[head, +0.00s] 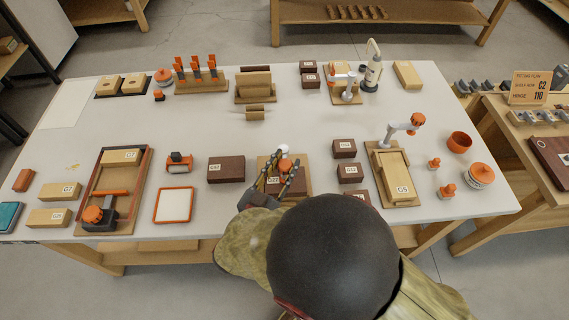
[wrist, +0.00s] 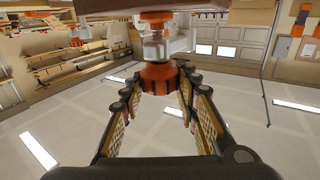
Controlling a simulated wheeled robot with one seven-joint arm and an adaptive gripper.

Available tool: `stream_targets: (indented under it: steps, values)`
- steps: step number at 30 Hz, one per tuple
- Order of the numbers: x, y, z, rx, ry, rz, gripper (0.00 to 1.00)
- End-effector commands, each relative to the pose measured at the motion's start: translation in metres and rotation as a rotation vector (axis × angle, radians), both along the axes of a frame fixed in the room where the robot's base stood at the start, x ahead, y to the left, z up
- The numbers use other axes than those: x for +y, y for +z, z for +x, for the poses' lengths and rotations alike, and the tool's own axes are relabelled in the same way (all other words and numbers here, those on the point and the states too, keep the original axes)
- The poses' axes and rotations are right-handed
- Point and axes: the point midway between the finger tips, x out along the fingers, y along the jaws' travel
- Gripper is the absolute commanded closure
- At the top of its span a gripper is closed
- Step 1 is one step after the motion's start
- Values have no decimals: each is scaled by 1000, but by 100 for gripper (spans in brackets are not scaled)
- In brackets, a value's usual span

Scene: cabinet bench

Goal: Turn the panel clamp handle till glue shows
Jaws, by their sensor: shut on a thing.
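My gripper (head: 284,172) is over the front middle of the bench, at a wooden board. In the wrist view the fingers (wrist: 160,92) are closed around an orange ribbed knob (wrist: 160,76). A pale shiny neck (wrist: 154,48) and another orange part join it to a brown surface. In the head view a white round top (head: 284,149) and a bit of orange show at the fingertips. A wooden frame (head: 147,165) at the left, with an orange bar (head: 103,192) and an orange knob (head: 92,214), looks like a panel clamp. No glue is discernible.
Dark blocks (head: 226,169) stand left and right of my gripper. A board (head: 402,203) with a white-armed, orange-knobbed device is at right. An orange-rimmed white panel (head: 173,205) lies front left. The bench's middle is mostly clear.

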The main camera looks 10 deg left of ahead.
Motion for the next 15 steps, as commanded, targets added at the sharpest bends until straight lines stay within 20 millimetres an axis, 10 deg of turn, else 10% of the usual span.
stream_targets:
  steps: [2, 3, 15]
  values:
    - [1, 3, 1, -6, 1, 3, 94]
    - [1, 3, 1, -6, 1, 3, 67]
    - [0, 1, 0, -2, 1, 1, 50]
